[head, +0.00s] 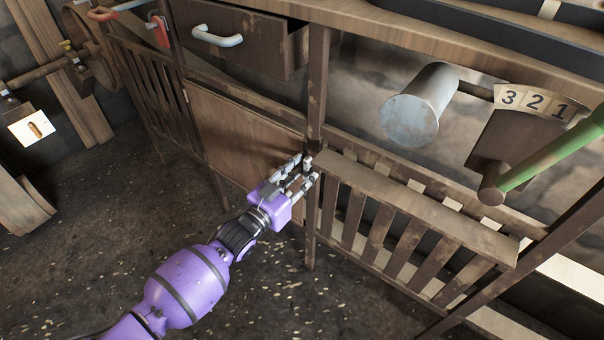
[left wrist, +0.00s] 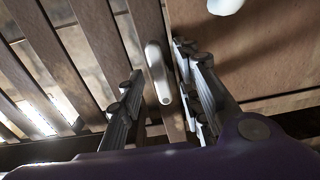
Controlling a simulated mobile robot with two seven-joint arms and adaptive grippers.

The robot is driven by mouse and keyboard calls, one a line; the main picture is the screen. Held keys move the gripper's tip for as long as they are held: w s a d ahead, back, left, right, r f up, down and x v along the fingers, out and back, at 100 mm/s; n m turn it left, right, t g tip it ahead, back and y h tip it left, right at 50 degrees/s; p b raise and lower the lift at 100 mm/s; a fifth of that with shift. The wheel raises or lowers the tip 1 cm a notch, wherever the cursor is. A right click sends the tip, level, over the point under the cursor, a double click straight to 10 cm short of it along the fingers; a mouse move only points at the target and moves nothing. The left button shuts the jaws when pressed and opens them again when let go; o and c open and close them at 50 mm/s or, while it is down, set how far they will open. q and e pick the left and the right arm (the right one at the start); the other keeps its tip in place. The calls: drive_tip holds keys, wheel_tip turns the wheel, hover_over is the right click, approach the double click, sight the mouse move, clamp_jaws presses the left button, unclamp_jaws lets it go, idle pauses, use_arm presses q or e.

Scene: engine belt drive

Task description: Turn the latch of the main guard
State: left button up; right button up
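The latch (left wrist: 158,72) is a small pale metal bar with a rounded end, seen in the left wrist view in front of a wooden post. My left gripper (left wrist: 155,85) is open, with one finger on each side of the latch. The right-hand finger is very close to it; I cannot tell whether they touch. In the head view my left gripper (head: 309,170) is at the post between a plain wooden panel (head: 235,130) and a slatted guard section (head: 400,225). The fingers hide the latch there. My right gripper is not in view.
A drawer with a white handle (head: 217,38) is above the panel. A grey metal cylinder (head: 415,108), a number plate reading 3 2 1 (head: 535,101) and a green lever (head: 555,150) are at the right. The floor in front is clear.

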use_arm(q)
drive_tip(key=v, duration=1.2)
drive_tip(key=shift+f, duration=0.1)
